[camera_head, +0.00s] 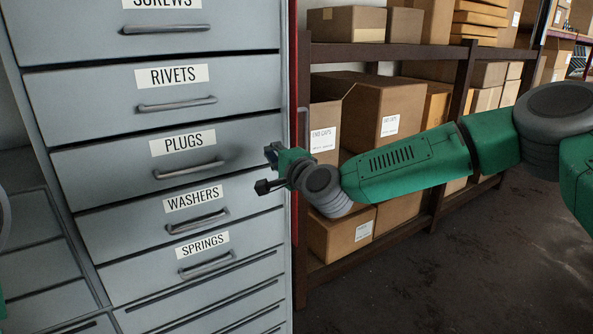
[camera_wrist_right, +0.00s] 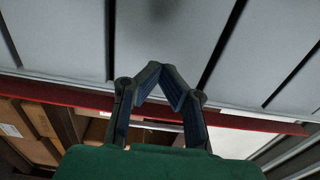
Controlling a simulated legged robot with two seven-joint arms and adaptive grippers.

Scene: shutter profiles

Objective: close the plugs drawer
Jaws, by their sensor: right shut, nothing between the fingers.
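The plugs drawer (camera_head: 110,172) is a wide grey drawer front with a white PLUGS label (camera_head: 183,142) and a grey bar handle (camera_head: 189,169). It sits between the rivets and washers drawers and looks about flush with them; a small gap cannot be ruled out. My right gripper (camera_head: 268,169) is at the right end of the plugs drawer front, to the right of the handle. In the right wrist view its fingers (camera_wrist_right: 168,84) are shut and empty, facing the grey drawer fronts. Contact with the front cannot be told. My left gripper is out of view.
The rivets drawer (camera_head: 110,106) is above, and the washers drawer (camera_head: 120,228) and springs drawer (camera_head: 140,276) are below. A dark shelf rack (camera_head: 400,52) with cardboard boxes (camera_head: 387,110) stands right of the cabinet. The floor (camera_head: 500,270) at the lower right is clear.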

